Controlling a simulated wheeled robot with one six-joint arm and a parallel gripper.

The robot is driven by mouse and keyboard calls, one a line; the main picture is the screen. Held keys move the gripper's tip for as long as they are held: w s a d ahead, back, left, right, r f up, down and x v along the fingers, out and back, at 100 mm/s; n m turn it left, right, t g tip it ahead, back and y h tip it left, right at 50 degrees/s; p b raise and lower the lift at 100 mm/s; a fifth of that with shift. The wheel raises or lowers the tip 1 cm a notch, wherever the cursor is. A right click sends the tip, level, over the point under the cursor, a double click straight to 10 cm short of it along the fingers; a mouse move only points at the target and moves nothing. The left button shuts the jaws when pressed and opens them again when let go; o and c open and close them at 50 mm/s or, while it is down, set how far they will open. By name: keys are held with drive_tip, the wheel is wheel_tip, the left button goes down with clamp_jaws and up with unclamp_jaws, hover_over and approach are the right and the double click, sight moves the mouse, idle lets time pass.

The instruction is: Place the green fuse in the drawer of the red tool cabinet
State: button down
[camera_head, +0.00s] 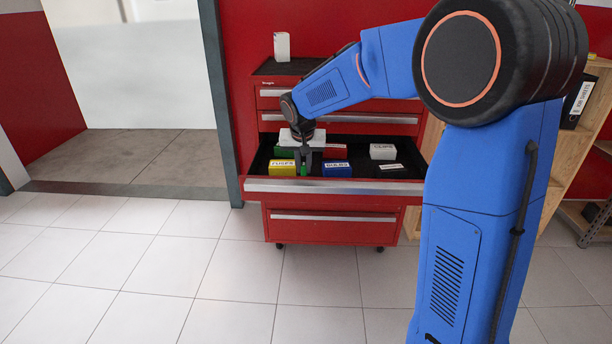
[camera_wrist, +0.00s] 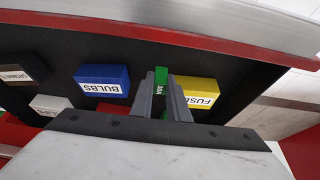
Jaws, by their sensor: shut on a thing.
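The green fuse (camera_wrist: 160,82) is a small flat piece with white lettering, held upright between the two fingers of my gripper (camera_wrist: 170,100) in the wrist view. In the head view my gripper (camera_head: 303,160) points down into the open drawer (camera_head: 345,186) of the red tool cabinet (camera_head: 331,226). The fuse (camera_head: 304,170) shows there as a green spot at the fingertips, between the yellow FUSES box and the blue BULBS box. I cannot tell whether the fuse touches the drawer floor.
The drawer holds a yellow FUSES box (camera_head: 283,168), a blue BULBS box (camera_head: 337,169), a white CLIPS box (camera_head: 383,152), a red box (camera_head: 335,152) and a green box (camera_head: 284,152). A small white box (camera_head: 282,47) stands on the cabinet top. A wooden shelf stands right.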

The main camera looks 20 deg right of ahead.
sight(304, 172)
drive_tip(key=shift+f, duration=1.95)
drive_tip(key=shift+f, duration=0.1)
drive_tip(key=c, duration=1.7)
unclamp_jaws()
drive_tip(key=v, duration=1.1)
drive_tip(key=s+d+r+n, duration=0.1)
drive_tip(key=s+d, duration=0.2)
drive_tip(key=s, duration=0.6)
drive_tip(key=s+d+r, duration=0.2)
drive_tip(key=s+d, duration=0.1)
drive_tip(key=s, duration=0.7)
drive_tip(key=s+f+n, duration=0.1)
drive_tip(key=s+f, duration=0.1)
drive_tip(key=s, duration=0.4)
drive_tip(key=s+d+f, duration=0.1)
drive_tip(key=s+f, duration=0.2)
drive_tip(key=s, duration=0.4)
drive_tip(key=s+d+f+n+y, duration=0.1)
drive_tip(key=s+f, duration=0.1)
drive_tip(key=s, duration=0.5)
drive_tip(key=shift+d+f+n+t, duration=0.1)
drive_tip(key=shift+f+n+t, duration=0.15)
drive_tip(key=shift+n+t, duration=0.05)
